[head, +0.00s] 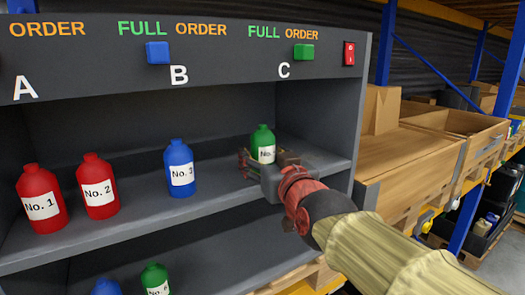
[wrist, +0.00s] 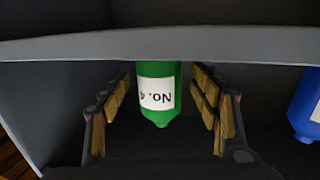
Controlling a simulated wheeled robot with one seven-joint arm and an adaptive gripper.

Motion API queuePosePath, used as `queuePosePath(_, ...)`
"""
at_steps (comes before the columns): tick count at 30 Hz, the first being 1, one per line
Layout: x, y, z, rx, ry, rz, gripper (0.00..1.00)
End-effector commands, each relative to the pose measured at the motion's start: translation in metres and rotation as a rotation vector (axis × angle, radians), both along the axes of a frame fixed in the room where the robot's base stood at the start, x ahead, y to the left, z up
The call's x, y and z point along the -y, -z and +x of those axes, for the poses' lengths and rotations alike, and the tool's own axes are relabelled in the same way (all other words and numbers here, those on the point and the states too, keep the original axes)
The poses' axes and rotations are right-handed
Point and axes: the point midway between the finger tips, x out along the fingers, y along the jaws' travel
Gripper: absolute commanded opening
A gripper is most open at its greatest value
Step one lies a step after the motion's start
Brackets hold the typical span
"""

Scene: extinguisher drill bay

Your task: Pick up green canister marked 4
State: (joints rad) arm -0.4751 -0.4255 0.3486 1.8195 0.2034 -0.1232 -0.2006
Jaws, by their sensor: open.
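The green canister marked No. 4 (head: 263,140) stands upright on the upper shelf (head: 225,195), below the letter C. In the head view its label is partly covered by my gripper (head: 265,172). In the wrist view the canister (wrist: 158,108) appears upside down, its label reading No. 4. My gripper (wrist: 160,110) is open, with one finger on each side of the canister. Gaps show between the canister and both fingers.
A blue canister No. 3 (head: 180,168) stands left of the green one, with red canisters No. 2 (head: 98,187) and No. 1 (head: 41,198) farther left. More canisters stand on the lower shelf. The cabinet's right wall (head: 352,105) is close to my gripper. Wooden crates (head: 415,160) are beyond it.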

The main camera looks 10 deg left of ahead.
Motion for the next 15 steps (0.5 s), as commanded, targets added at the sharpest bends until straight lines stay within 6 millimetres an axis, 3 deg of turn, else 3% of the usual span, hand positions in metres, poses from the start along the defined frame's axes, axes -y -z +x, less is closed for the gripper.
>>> queuePosePath(3, -0.005, -0.0012, 0.0109, 0.001, 0.0, 0.0, 0.62)
queuePosePath(11, -0.0062, -0.0006, 0.0131, 0.002, 0.0, 0.001, 0.62)
queuePosePath(15, -0.0062, -0.0004, 0.0131, 0.001, 0.0, 0.0, 0.55)
